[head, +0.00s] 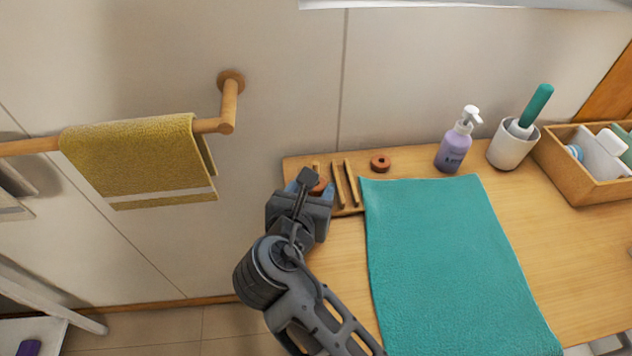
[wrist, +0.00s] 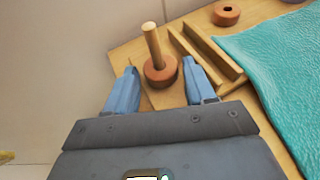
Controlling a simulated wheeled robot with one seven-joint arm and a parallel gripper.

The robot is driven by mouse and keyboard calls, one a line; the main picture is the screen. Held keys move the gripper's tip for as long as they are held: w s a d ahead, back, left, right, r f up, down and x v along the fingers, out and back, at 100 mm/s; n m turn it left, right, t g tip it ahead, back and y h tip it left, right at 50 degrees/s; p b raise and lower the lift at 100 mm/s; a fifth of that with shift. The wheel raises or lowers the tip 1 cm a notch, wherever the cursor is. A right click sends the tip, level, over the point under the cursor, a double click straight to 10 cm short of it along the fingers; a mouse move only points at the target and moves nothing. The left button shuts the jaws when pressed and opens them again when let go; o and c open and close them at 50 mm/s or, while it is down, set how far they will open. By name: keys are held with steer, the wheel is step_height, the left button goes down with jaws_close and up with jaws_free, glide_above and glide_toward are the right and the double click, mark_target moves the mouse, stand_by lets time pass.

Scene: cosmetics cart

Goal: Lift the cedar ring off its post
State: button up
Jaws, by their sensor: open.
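The cedar ring (wrist: 161,77), a reddish-brown wooden disc, sits around the foot of an upright pale wooden post (wrist: 151,38) in the wrist view. In the head view only a bit of the ring (head: 319,188) shows past my gripper (head: 302,184). My gripper is open, with its blue fingers to the left and right of the ring in the wrist view. The gap between the fingers is empty or around the ring; I cannot tell if either finger touches it. The post rises beyond the fingertips.
Two wooden rails (head: 345,183) stand right of the post. A second brown ring (head: 380,163) lies loose on the wooden top. A teal towel (head: 450,260), lilac pump bottle (head: 454,148), white cup (head: 512,145) and wooden box (head: 565,172) are further right. A wall stands behind.

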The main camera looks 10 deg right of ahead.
steer(key=shift+w+d+f, duration=0.15)
steer(key=shift+w, duration=0.2)
steer(key=c, duration=0.8)
